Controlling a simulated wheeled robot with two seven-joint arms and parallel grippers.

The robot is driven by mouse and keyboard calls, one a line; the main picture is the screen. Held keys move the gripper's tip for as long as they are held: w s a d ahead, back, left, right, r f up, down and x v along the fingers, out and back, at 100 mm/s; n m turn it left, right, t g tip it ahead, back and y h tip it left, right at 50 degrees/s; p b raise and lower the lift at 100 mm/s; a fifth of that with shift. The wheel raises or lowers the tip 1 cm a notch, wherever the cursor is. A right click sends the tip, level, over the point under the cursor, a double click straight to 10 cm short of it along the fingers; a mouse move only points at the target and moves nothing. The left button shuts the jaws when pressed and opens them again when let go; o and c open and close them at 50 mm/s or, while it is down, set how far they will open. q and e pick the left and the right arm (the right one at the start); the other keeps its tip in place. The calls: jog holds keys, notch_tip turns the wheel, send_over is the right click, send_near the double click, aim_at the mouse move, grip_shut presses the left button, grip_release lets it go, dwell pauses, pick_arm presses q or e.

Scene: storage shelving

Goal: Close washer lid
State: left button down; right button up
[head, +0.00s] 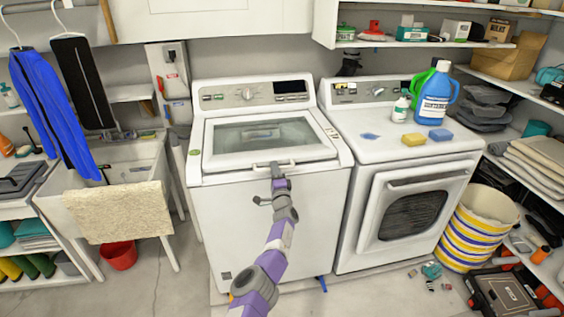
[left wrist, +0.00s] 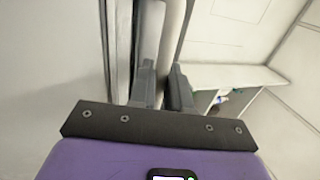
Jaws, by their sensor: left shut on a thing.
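The white top-load washer (head: 225,225) stands in the middle of the head view. Its lid (head: 265,135), with a large glass window, lies down or nearly down over the top; I cannot tell if a small gap is left. A handle bar (head: 259,165) runs along the lid's front edge. My left gripper (head: 275,170) reaches up from below to this handle and is shut on it. In the left wrist view my left gripper (left wrist: 164,78) has its two grey fingers either side of a pale strip. My right gripper is not in view.
A white dryer (head: 345,210) stands right of the washer, with a blue detergent jug (head: 434,107), a yellow sponge (head: 413,139) and a blue sponge (head: 440,135) on top. A sink with a draped towel (head: 118,212) is at left. A striped basket (head: 478,230) is at right.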

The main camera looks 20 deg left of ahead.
pick_arm(q)
jog(key=shift+a+f, duration=0.35)
jog(key=c, duration=1.3)
grip_release()
jog(key=shift+w+a+f, duration=0.1)
jog(key=shift+c, duration=0.2)
jog(key=shift+o, duration=0.7)
jog(key=shift+w+a+f, duration=0.1)
jog(key=shift+w+f, duration=0.1)
jog(key=shift+d, duration=0.2)
jog(key=shift+d+f, duration=0.1)
jog(key=shift+d, duration=0.05)
